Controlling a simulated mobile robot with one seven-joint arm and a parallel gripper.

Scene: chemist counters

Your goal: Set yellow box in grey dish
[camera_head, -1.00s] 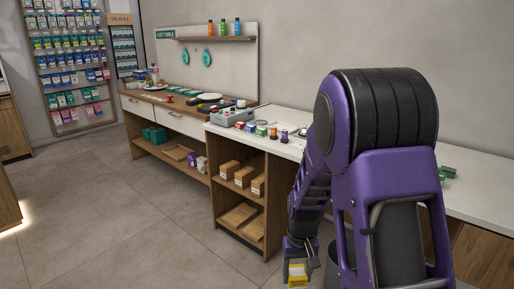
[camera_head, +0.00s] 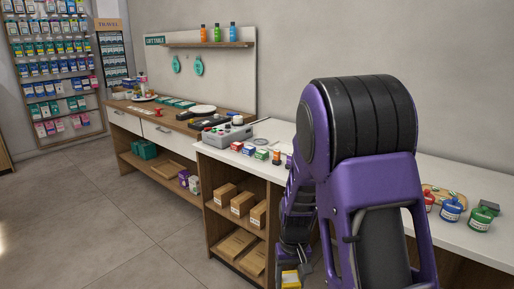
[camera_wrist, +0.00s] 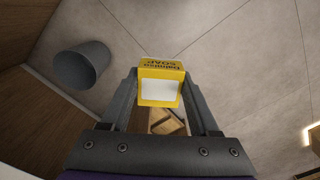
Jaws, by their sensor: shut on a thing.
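The yellow box (camera_wrist: 161,92) has dark "SOAP" lettering and a pale blank panel. My gripper (camera_wrist: 160,76) is shut on it, one finger on each side, in the wrist view. In the head view the yellow box (camera_head: 290,279) hangs below my gripper (camera_head: 292,262) at the bottom edge, in front of the counter and lower than its top. I cannot clearly make out a grey dish. A grey container (camera_head: 222,138) with small items on it stands on the white counter, but I cannot tell whether it is the dish.
The white counter (camera_head: 470,190) runs behind my arm. A blue bottle (camera_head: 451,210) and other bottles stand at right. Cartons (camera_head: 243,204) fill the shelves below. A grey bin (camera_wrist: 82,64) stands on open floor.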

